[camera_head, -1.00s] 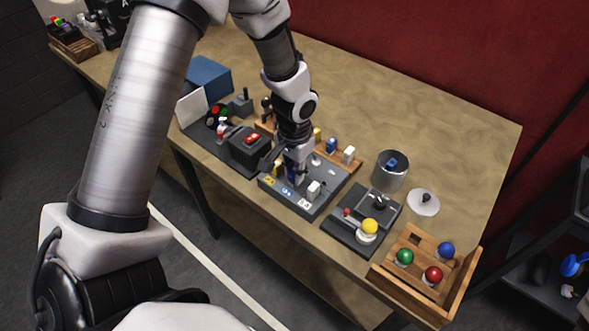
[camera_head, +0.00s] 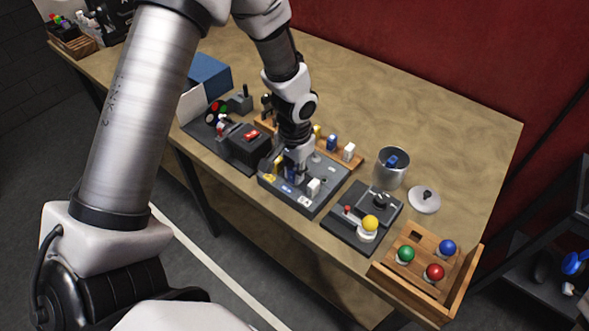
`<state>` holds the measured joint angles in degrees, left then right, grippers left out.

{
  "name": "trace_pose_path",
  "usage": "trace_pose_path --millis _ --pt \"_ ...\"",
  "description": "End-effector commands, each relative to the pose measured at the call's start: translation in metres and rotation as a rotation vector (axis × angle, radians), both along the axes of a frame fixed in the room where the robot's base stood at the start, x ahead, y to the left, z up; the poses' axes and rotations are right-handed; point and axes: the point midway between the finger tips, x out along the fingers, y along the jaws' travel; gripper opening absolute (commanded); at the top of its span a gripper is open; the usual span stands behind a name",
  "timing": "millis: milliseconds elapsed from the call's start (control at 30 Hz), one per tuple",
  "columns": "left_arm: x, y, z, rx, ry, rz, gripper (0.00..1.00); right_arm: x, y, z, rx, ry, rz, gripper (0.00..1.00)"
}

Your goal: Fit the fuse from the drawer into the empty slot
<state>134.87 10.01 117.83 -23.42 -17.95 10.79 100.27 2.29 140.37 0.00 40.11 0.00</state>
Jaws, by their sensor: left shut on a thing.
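My left gripper (camera_head: 293,167) comes down over the grey fuse panel (camera_head: 322,198) and is shut on a blue fuse (camera_head: 290,174). The fuse is upright at the panel, between a yellow fuse (camera_head: 276,165) at left and a white fuse (camera_head: 314,187) at right. I cannot tell whether it is seated in the slot, because the fingers hide its foot. A wooden rack (camera_head: 358,162) behind the panel holds a yellow, a blue (camera_head: 331,143) and a white piece (camera_head: 349,152). I cannot make out the drawer clearly. My right gripper is not in view.
The back right table is clear.

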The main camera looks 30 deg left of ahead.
Motion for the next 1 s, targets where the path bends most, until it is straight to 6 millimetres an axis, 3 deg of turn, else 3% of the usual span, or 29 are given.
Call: trace_pose_path --millis 367,400,467,667,733,1000 --pt "0.0002 0.0000 -0.0010 0.000 0.000 0.000 0.00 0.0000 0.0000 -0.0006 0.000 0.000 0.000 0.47" --pt "0.0002 0.0000 -0.0010 0.000 0.000 0.000 0.25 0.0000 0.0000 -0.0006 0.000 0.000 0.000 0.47" --pt "0.0001 0.0000 -0.0009 0.000 -0.001 0.000 0.46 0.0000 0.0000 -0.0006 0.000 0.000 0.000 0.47" --pt "0.0001 0.0000 -0.0009 0.000 0.000 0.000 0.47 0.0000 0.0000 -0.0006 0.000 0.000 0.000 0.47" --pt "0.0001 0.0000 -0.0010 0.000 0.000 0.000 0.55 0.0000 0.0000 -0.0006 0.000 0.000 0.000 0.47" --pt "0.0001 0.0000 -0.0006 0.000 0.000 0.000 0.55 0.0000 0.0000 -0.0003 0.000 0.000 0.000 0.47"
